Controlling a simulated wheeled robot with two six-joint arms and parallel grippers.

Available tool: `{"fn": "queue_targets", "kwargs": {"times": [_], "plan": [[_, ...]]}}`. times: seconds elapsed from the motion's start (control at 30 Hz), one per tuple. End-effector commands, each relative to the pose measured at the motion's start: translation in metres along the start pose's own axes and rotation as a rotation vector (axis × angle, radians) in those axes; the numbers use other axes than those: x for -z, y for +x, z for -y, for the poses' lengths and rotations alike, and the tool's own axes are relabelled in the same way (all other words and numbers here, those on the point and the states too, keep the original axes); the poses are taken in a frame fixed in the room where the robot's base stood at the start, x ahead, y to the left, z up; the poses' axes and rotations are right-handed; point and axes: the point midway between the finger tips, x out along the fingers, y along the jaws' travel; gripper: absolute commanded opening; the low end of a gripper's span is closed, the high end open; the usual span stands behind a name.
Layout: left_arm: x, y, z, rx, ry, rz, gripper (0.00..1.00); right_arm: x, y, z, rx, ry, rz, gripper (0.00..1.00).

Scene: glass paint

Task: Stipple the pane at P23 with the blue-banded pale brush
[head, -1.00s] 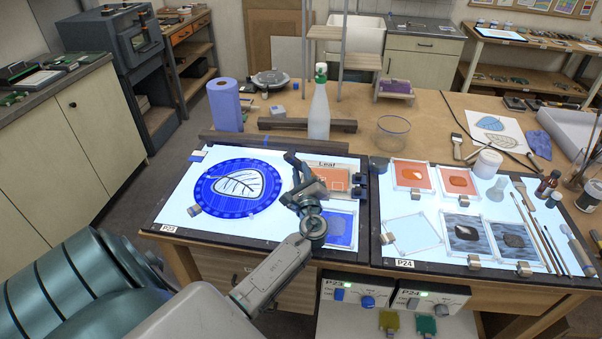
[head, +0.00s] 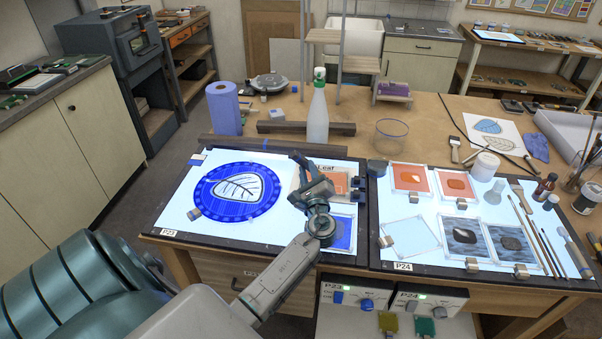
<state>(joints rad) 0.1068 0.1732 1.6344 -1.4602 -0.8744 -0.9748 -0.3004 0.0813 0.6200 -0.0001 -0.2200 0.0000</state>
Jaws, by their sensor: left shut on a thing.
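The round blue pane (head: 205,205) with a pale leaf and dark veins in its middle lies on the lit table P23 (head: 168,233). I cannot pick out the blue-banded pale brush with certainty. A blue sample pane (head: 341,235) lies partly behind my arm. My right gripper is not in view.
The lit table P24 (head: 415,267) on the right holds several small panes, long thin brushes (head: 541,235) and small jars. A dark bar (head: 306,127), a spray bottle (head: 317,112) and a blue roll (head: 224,110) stand behind P23.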

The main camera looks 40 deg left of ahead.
Motion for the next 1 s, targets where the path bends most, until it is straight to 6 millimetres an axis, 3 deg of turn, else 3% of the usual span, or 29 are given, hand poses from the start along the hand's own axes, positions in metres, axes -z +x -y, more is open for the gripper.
{"fn": "queue_targets", "kwargs": {"times": [0.5, 1.0], "plan": [[0.027, -0.012, 0.035, 0.000, 0.000, 0.000, 0.00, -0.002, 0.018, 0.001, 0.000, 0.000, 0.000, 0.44], [0.032, -0.013, 0.031, 0.000, 0.001, 0.001, 0.00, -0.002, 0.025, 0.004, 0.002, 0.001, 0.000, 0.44]]}}
